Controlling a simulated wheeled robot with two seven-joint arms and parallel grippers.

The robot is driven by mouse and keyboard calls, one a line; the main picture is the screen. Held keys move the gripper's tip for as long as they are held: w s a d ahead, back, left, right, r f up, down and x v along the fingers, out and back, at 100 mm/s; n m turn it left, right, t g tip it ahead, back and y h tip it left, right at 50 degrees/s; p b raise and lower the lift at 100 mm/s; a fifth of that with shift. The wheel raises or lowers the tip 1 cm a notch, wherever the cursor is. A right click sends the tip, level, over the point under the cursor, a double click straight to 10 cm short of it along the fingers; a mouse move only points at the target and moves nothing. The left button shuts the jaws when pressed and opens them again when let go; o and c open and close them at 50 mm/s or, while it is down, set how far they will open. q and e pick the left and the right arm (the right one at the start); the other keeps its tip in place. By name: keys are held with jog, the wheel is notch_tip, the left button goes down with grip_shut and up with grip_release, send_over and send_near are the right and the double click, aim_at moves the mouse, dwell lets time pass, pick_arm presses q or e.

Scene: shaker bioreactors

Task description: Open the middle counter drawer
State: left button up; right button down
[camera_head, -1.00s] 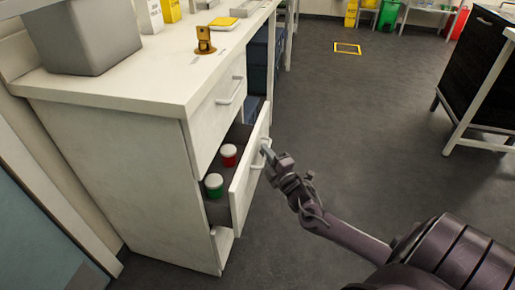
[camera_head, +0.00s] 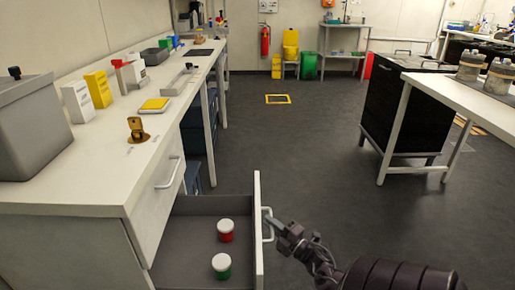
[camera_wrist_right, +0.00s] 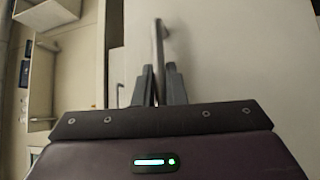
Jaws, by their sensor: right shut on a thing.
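The middle counter drawer (camera_head: 190,250) stands pulled far out of the white counter, and its grey inside shows in the head view. Two white-lidded jars stand in it, a red one (camera_head: 226,231) and a green one (camera_head: 222,266). My right gripper (camera_head: 279,231) is at the outer side of the drawer front (camera_head: 258,232), shut on the drawer handle (camera_head: 268,224). In the right wrist view the fingers (camera_wrist_right: 159,88) close around the bar of the handle (camera_wrist_right: 158,42). My left gripper is not in view.
A closed upper drawer (camera_head: 160,195) is above the open one. The counter top (camera_head: 105,160) bears a grey bin (camera_head: 30,125), yellow and white boxes and a brass-coloured device (camera_head: 137,130). A dark cabinet (camera_head: 405,110) stands right. The floor between is clear.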

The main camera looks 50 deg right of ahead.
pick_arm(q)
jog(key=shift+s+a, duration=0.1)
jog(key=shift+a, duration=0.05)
pick_arm(e)
jog(key=shift+s+d, duration=0.4)
jog(key=shift+s, duration=0.05)
jog(key=c, duration=1.5)
grip_release()
